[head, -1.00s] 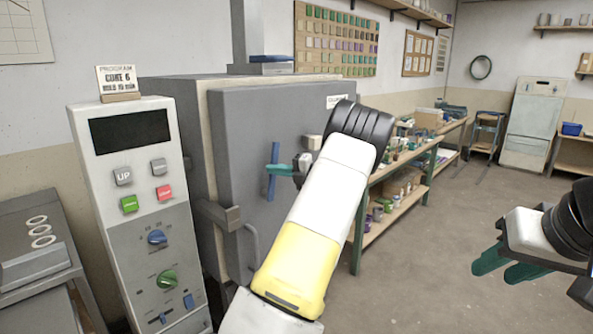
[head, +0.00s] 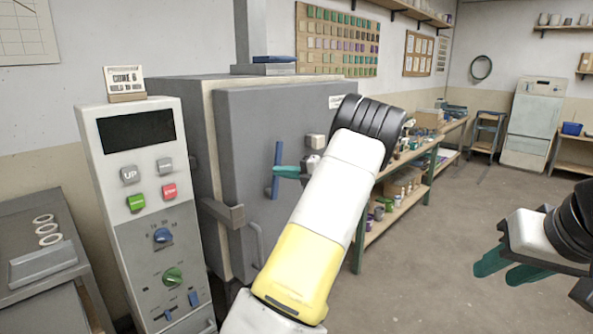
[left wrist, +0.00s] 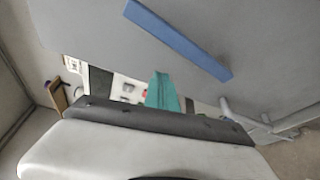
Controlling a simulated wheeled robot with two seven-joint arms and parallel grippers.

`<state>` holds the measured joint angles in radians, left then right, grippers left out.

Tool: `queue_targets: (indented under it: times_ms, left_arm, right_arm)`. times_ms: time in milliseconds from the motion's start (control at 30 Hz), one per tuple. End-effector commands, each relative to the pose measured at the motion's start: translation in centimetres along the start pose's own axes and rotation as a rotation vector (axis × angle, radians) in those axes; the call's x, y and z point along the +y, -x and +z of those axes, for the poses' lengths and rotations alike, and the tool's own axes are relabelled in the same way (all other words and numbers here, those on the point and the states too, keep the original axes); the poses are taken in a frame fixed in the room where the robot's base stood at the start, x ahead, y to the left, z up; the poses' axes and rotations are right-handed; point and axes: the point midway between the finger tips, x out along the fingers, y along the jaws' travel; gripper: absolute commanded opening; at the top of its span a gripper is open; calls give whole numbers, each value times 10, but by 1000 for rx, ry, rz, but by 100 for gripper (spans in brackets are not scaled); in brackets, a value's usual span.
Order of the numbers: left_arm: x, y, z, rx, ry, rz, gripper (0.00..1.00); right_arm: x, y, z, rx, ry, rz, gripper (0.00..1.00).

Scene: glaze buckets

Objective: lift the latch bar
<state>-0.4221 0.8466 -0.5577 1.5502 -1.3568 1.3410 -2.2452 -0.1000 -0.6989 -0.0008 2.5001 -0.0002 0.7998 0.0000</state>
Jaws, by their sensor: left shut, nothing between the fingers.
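The latch bar is a blue upright bar (head: 277,170) on the front of the grey kiln door (head: 240,130). It also shows as a slanted blue bar (left wrist: 180,40) in the left wrist view. My left gripper (head: 284,172) is shut and empty, its teal fingertips just right of the bar in the head view. In the left wrist view the teal fingers (left wrist: 161,92) appear below the bar with a visible gap. Whether they touch the bar elsewhere I cannot tell. My right gripper (head: 497,268) is open and empty, over the floor at the right.
A control panel (head: 150,220) with buttons and knobs stands left of the kiln. A door handle (head: 257,243) is low on the door. A green-legged shelf bench (head: 430,180) stands behind my left arm. The floor in the middle right is clear.

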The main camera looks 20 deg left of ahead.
Motion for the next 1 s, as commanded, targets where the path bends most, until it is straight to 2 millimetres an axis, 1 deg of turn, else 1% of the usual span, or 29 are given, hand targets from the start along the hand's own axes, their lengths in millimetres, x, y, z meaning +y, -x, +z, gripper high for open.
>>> queue_targets:
  times_ms: [33, 100, 200, 300, 400, 533, 900, 967, 1000]
  left_arm:
    - [-1, 10, 0, -1, 0, 1, 0]
    - [-2, 24, -1, 1, 0, 1, 0]
    - [-4, 41, -2, 2, -1, 2, 0]
    - [-6, 52, -3, 4, 0, 2, 0]
    - [-6, 58, -3, 6, 0, 2, 0]
    - [-7, 61, -4, 7, 0, 2, 0]
    - [-7, 61, -4, 8, 1, 1, 0]
    - [-6, 59, -7, 16, 18, -12, 0]
    - [-5, 56, -11, 29, 44, -32, 0]
  right_arm:
    - [0, 0, 0, 0, 0, 0, 36]
    - [0, 0, 0, 1, 1, 0, 36]
    - [0, 0, 0, 1, 1, 0, 36]
    - [0, 0, 0, 1, 1, 0, 36]
    - [0, 0, 0, 1, 1, 0, 36]
    - [0, 0, 0, 1, 1, 0, 36]
    - [0, 0, 0, 1, 1, 0, 36]
    - [0, 0, 0, 1, 1, 0, 36]
    - [0, 0, 0, 1, 1, 0, 36]
